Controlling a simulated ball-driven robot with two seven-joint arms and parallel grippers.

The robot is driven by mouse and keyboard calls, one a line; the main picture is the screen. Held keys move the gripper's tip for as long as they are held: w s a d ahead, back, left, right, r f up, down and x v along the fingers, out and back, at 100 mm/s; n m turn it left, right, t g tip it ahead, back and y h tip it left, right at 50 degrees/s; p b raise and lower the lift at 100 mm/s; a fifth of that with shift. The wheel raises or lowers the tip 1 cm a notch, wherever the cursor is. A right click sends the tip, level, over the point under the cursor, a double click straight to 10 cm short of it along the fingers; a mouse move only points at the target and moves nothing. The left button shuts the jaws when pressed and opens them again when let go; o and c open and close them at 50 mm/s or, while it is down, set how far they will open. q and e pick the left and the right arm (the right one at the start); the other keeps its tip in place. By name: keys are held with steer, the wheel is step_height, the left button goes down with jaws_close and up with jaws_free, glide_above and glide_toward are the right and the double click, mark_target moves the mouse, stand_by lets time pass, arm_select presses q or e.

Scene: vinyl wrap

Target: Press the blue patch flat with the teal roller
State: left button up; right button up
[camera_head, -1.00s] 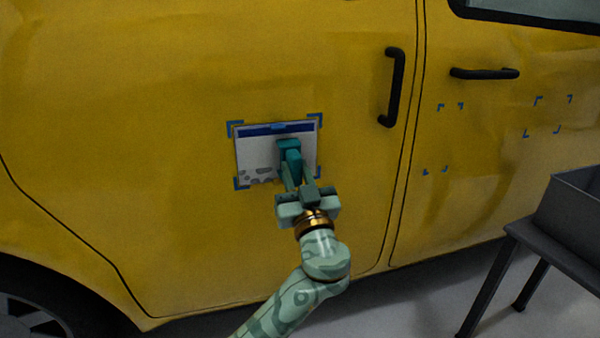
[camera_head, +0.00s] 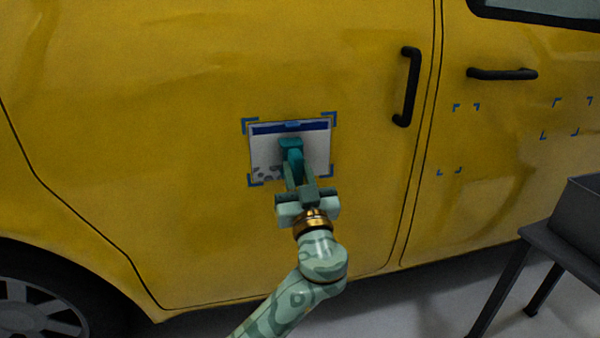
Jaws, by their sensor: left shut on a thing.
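The patch (camera_head: 262,146) is a white, roughly square sheet with a dark blue band along its top and grey blotches low on its left. It sits on the yellow van side inside blue corner marks. The teal roller (camera_head: 292,150) is in front of the patch near its middle and hides part of it. I cannot tell if the roller touches the sheet. My left gripper (camera_head: 297,181) is shut on the roller from below, just under the patch's lower edge. My right gripper is not in view.
A black door handle (camera_head: 407,88) stands out right of the patch, with another handle (camera_head: 502,74) beyond it. Empty blue corner marks (camera_head: 447,171) are on the door at the right. A dark table (camera_head: 540,240) bearing a grey bin (camera_head: 583,212) stands at lower right.

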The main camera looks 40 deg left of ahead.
arm_select(q)
steer(key=shift+s+a, duration=0.65)
steer(key=shift+s, duration=0.1)
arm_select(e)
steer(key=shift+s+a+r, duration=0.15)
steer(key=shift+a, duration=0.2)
arm_select(q)
steer(key=shift+s+a, duration=0.1)
steer(key=shift+s+a, duration=0.65)
steer(key=shift+s, duration=0.05)
steer(key=shift+s+a, duration=0.1)
steer(key=shift+s+a, duration=0.6)
steer(key=shift+s, duration=0.15)
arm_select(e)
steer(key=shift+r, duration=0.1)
arm_select(q)
steer(key=shift+s+a, duration=0.1)
steer(key=shift+s+a, duration=0.45)
steer(key=shift+s, duration=0.05)
